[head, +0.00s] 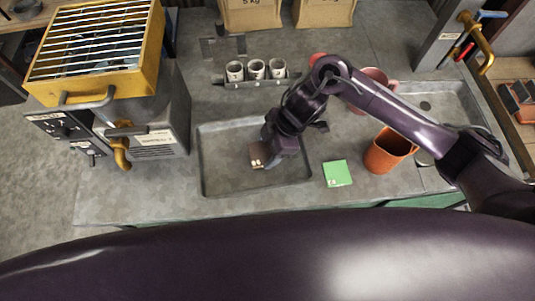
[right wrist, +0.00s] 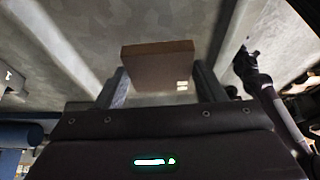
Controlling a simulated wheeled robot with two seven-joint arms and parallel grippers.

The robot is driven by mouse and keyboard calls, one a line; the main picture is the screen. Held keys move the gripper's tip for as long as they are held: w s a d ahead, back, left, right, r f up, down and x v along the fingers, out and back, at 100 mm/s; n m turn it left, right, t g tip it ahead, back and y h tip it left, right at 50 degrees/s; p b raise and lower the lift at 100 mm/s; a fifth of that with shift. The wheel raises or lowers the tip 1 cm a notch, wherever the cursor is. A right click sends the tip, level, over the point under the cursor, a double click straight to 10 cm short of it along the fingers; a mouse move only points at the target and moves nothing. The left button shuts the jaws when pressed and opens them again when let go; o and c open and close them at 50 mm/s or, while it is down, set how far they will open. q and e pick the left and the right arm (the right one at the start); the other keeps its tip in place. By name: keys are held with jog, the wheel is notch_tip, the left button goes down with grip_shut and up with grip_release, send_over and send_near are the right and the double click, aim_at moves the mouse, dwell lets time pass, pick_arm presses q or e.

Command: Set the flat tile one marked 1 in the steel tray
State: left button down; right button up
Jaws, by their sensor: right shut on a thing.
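My right gripper (head: 270,152) is shut on a flat brown tile (head: 257,155) over the grey steel tray (head: 204,165). In the right wrist view the brown tile (right wrist: 157,60) sits between the two fingers, with small pale marks at its lower right corner. I cannot read these marks as a number. From the head view I cannot tell whether the tile touches the tray floor. The tray looks otherwise empty. A flat green tile (head: 337,173) with small pale marks lies on the counter right of the tray. My left gripper is not in view.
An orange-brown cup (head: 388,150) stands right of the green tile, and a pinkish mug (head: 375,77) is behind my arm. A rack with three white cups (head: 256,70) stands behind the tray. A yellow grill machine (head: 100,45) is at the left. A basin (head: 450,98) is at the right.

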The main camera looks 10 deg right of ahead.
aim_at(268, 156)
jog(key=shift+f, duration=0.25)
notch_tip(268, 156, down, 3)
jog(key=shift+s+f, duration=0.15)
jog(key=shift+f, duration=0.4)
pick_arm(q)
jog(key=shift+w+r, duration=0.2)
pick_arm(e)
jog(key=shift+f, duration=0.1)
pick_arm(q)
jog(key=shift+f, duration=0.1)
pick_arm(e)
jog(key=shift+f, duration=0.1)
jog(key=o, duration=1.2)
jog(key=shift+c, duration=0.2)
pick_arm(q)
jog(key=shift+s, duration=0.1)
